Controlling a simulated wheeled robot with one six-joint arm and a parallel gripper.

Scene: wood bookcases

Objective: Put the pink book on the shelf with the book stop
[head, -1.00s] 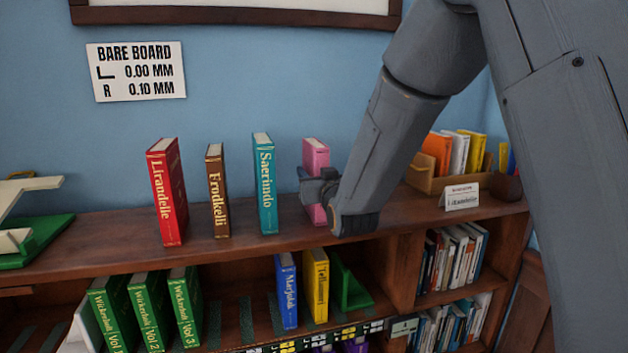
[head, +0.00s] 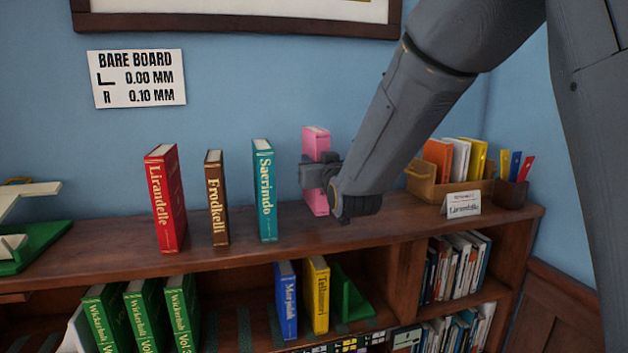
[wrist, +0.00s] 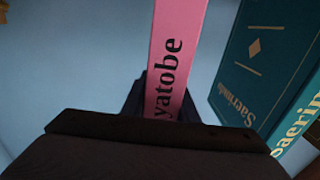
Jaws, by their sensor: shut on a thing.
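The pink book (head: 316,143) stands upright at the right end of the row on top of the bookcase. My gripper (head: 320,175) is shut on it from the right, around its middle. In the wrist view the pink book (wrist: 176,60) rises between my fingers (wrist: 150,95), its spine reading "yatobe" in part. I cannot tell whether its bottom touches the board. The green book stop (head: 350,298) stands on the shelf below, just right of the yellow book (head: 317,295) and the blue book (head: 287,300).
The teal book (head: 264,190) stands close left of the pink one, with brown (head: 217,198) and red (head: 165,198) books further left. Green volumes (head: 143,315) stand lower left. A wooden box of books (head: 425,186) and a small sign (head: 461,204) are at right.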

